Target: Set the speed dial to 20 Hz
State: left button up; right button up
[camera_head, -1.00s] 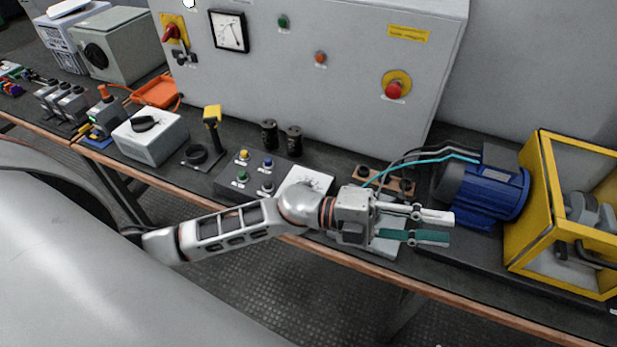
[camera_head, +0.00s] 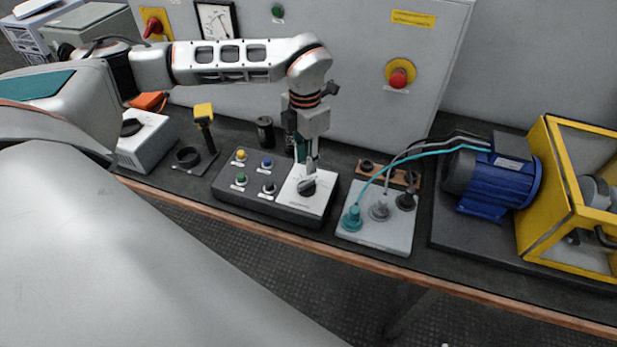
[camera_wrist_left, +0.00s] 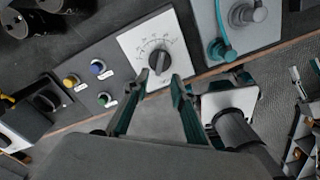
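The speed dial is a black knob (camera_head: 307,187) on a white scale plate (camera_head: 318,203), at the right end of a dark control box (camera_head: 262,208). The wrist view shows the knob (camera_wrist_left: 160,61) and the scale around it; the numbers are too small to read surely. My left gripper (camera_head: 307,170) points down at the dial from above. In the left wrist view its two teal-edged fingers (camera_wrist_left: 159,80) stand apart, with the knob between or just beyond their tips. I cannot tell whether they touch it.
Yellow, blue, green and black buttons sit left of the dial. A plug panel (camera_head: 376,232) with cables stands close on its right, then a blue motor (camera_head: 492,182) and a yellow cage (camera_head: 560,240). A grey cabinet (camera_head: 350,100) with a red button (camera_head: 398,77) rises behind.

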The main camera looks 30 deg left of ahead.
aim_at(306, 182)
pick_arm(q)
notch_tip(306, 182, down, 8)
jog(key=shift+r, duration=0.15)
dwell(0.3)
grip_shut()
